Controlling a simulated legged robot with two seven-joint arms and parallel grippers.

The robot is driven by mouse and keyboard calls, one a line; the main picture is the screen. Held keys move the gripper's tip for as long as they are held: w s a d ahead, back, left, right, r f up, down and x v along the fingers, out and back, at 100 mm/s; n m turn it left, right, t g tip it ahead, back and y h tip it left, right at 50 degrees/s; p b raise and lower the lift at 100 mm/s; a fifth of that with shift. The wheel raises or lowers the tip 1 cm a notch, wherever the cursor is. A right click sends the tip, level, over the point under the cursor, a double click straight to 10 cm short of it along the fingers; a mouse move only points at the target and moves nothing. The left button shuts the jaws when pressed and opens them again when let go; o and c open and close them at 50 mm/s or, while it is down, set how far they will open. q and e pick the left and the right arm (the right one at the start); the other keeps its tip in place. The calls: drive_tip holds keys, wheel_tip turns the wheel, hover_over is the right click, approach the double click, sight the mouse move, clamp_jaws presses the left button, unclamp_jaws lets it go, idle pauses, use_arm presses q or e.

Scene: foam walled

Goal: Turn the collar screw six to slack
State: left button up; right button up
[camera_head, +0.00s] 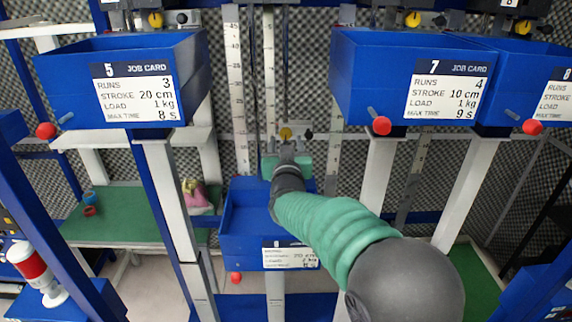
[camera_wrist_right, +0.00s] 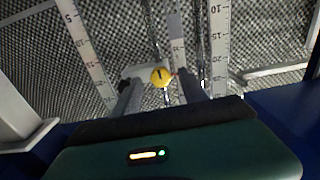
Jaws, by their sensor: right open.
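Collar screw six shows as a small yellow knob (camera_head: 286,133) on the upright behind the lowered middle blue box (camera_head: 232,243). In the right wrist view the yellow knob (camera_wrist_right: 160,77) has a dark mark across its face. My right gripper (camera_head: 287,150) reaches up to just below the knob in the head view. In the wrist view my right gripper (camera_wrist_right: 158,84) is open, with one dark finger on each side of the knob. I cannot tell whether the fingers touch it. My left gripper is not in view.
Blue boxes five (camera_head: 60,75), seven (camera_head: 350,80) and eight (camera_head: 515,75) stand higher on both sides, each with a red ball in front. Ruled scales (camera_head: 236,80) rise behind. A green table (camera_head: 130,215) with small objects is at lower left.

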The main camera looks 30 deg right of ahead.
drive_tip(key=b+v, duration=0.2)
drive_tip(key=v, duration=1.1)
drive_tip(key=shift+a, duration=0.3)
drive_tip(key=shift+s+d+f, duration=0.1)
drive_tip(key=shift+f, duration=0.05)
